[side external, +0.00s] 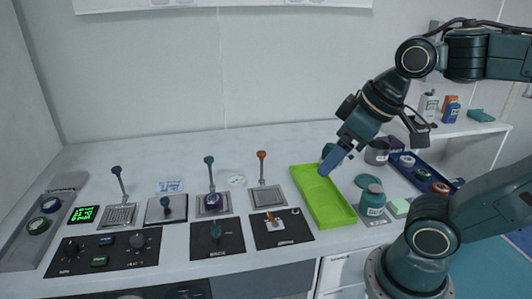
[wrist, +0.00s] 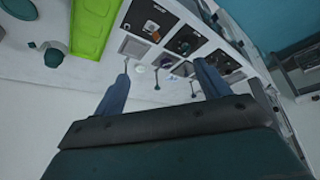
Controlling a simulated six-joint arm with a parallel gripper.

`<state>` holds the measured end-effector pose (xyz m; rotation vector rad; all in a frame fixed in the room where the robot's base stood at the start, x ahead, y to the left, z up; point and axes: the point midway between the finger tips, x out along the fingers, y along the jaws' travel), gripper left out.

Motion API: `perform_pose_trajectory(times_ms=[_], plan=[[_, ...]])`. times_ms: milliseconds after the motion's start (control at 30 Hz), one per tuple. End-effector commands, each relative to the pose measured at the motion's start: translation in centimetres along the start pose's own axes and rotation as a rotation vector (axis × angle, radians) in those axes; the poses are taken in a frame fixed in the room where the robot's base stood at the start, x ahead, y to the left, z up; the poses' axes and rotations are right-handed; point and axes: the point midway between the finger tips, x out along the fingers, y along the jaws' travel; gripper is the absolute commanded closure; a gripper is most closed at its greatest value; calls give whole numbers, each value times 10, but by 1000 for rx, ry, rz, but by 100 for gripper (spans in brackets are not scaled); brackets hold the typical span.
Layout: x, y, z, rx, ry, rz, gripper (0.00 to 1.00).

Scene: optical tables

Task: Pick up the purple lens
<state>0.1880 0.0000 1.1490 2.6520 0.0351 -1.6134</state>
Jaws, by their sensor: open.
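The purple lens (side external: 212,201) appears as a small dark purple disc on the plate at the foot of the green-knobbed lever (side external: 209,172), in the middle of the bench in the side view. My gripper (side external: 330,164) is above the green tray, well to the right of the lens and higher than it. In the wrist view my gripper (wrist: 161,78) shows two blue fingers spread wide with nothing between them. The lever stations lie beyond the fingers there, too small for me to pick out the lens surely.
A lime green tray (side external: 312,205) stands empty right of the levers. An orange-knobbed lever (side external: 262,170) and a dark-knobbed lever (side external: 118,185) flank the lens's station. Black control panels (side external: 216,240) line the front. A teal jar (side external: 372,203) and a blue tray (side external: 437,193) stand right.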

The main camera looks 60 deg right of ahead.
Motion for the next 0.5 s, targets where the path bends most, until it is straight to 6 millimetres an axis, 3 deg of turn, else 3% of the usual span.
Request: perform_pose_trajectory(times_ms=[500], plan=[[20,4,-91,-378,-128,-31,25]])
